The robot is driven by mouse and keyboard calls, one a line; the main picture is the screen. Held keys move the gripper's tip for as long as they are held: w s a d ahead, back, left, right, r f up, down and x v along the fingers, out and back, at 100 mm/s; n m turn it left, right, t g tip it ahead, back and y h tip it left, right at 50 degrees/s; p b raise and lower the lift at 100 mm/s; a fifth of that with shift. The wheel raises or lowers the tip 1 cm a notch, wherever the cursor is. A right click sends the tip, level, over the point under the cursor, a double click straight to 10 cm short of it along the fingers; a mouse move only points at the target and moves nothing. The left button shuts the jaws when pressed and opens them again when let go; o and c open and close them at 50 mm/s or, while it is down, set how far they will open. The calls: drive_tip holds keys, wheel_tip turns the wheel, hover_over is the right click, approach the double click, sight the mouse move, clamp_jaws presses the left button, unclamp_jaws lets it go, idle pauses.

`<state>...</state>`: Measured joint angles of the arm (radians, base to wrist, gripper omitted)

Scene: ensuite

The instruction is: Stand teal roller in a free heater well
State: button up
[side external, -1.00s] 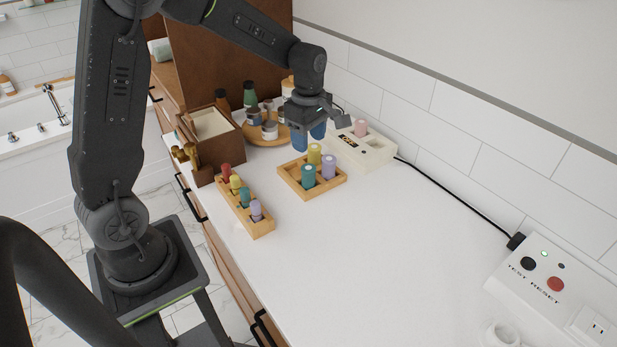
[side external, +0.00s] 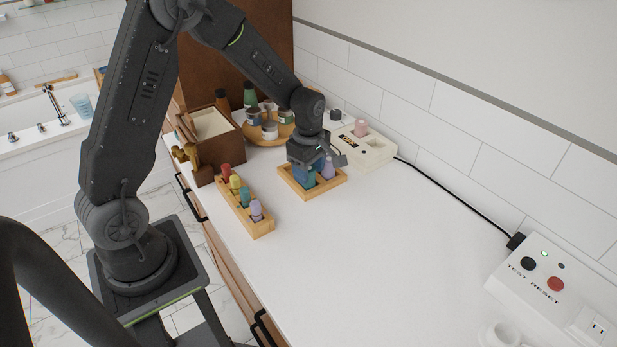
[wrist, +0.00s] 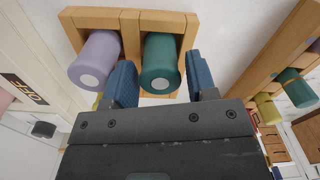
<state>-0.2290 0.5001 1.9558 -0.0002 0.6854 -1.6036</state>
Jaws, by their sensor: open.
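A teal roller (wrist: 160,62) stands in a square wooden tray (side external: 297,189). A lilac roller (wrist: 95,60) stands in the same tray, and a yellow one (wrist: 97,101) is mostly hidden behind a finger. My gripper (wrist: 161,79) is open, with its blue fingers on either side of the teal roller's top end; I cannot tell whether they touch it. In the side view my gripper (side external: 308,173) is low over the tray and partly hides this teal roller (side external: 310,181). The cream heater (side external: 358,158) stands behind the tray, with a pink roller (side external: 361,128) in it and at least one dark, empty-looking well.
A narrow wooden rack (side external: 262,231) at the left holds red, yellow, teal (side external: 245,196) and lilac rollers. A brown box (side external: 228,150) and a round tray of jars (side external: 270,135) stand behind. The heater's cable runs right along the wall.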

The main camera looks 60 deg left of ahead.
drive_tip(key=c, duration=0.7)
drive_tip(key=shift+r, duration=0.1)
